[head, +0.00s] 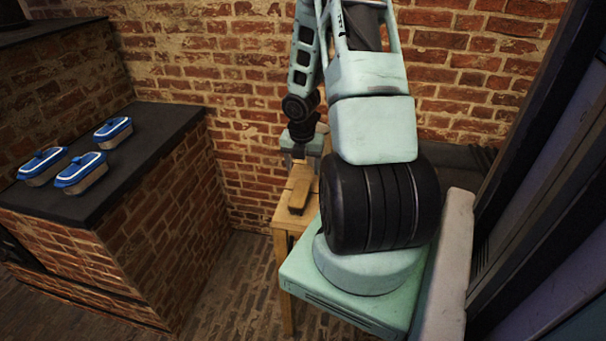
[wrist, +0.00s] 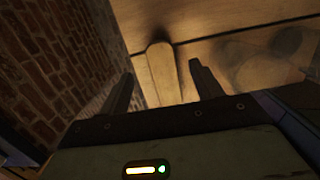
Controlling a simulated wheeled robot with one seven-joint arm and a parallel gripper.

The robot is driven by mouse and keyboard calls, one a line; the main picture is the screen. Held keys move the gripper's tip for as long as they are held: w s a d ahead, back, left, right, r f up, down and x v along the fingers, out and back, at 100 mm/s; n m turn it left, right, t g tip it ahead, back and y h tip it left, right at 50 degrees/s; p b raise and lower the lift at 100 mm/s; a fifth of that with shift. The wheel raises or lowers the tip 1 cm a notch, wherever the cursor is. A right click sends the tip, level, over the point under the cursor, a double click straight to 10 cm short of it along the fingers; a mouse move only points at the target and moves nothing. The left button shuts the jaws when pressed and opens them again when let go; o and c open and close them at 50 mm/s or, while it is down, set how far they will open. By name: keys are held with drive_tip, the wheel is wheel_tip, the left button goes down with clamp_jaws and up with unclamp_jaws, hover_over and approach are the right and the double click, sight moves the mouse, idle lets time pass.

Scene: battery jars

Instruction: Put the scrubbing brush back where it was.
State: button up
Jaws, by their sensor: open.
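A long wooden piece with a rounded end (head: 298,187) lies on a small wooden table (head: 281,216) in the head view. It looks like the scrubbing brush, but I cannot make out bristles. In the wrist view the same brush (wrist: 161,62) shows in the gap between my fingers, its near end hidden by my gripper body. My gripper (wrist: 161,79) is open and empty, with a finger to either side of the brush in the picture. I cannot tell how far above it the fingertips are. In the head view my arm partly covers the table.
Several blue-topped oval things with tan lower parts, such as the front one (head: 82,172), stand on a black-topped brick counter (head: 150,130) at left. A brick wall (head: 235,110) rises close behind the table. Open floor (head: 225,275) lies between counter and table.

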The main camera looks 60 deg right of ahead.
sight(303, 186)
drive_tip(key=w+a+r+m, duration=0.25)
drive_tip(key=a+r, duration=0.25)
drive_tip(key=a, duration=0.4)
drive_tip(key=w+a+r+m, duration=0.2)
drive_tip(key=w+a+r, duration=0.15)
drive_tip(key=a, duration=0.45)
drive_tip(key=w+a+r+m, duration=0.2)
drive_tip(key=a+r, duration=0.3)
drive_tip(key=a, duration=0.4)
drive_tip(key=s+a+r+m+y, duration=0.1)
drive_tip(key=s+a+r+m, duration=0.2)
drive_tip(key=s+a, duration=0.5)
drive_tip(key=s+a+r+m+y, duration=0.1)
drive_tip(key=s+a+r+m, duration=0.2)
drive_tip(key=s+a, duration=0.6)
drive_tip(key=a+p, duration=0.1)
drive_tip(key=a, duration=0.5)
drive_tip(key=shift+s+a+r+m+g, duration=0.15)
drive_tip(key=shift+r+m+g, duration=0.15)
drive_tip(key=shift+m, duration=0.05)
drive_tip(key=shift+f, duration=0.1)
wheel_tip(303, 186, down, 3)
drive_tip(key=b, duration=0.3)
drive_tip(key=shift+r, duration=0.2)
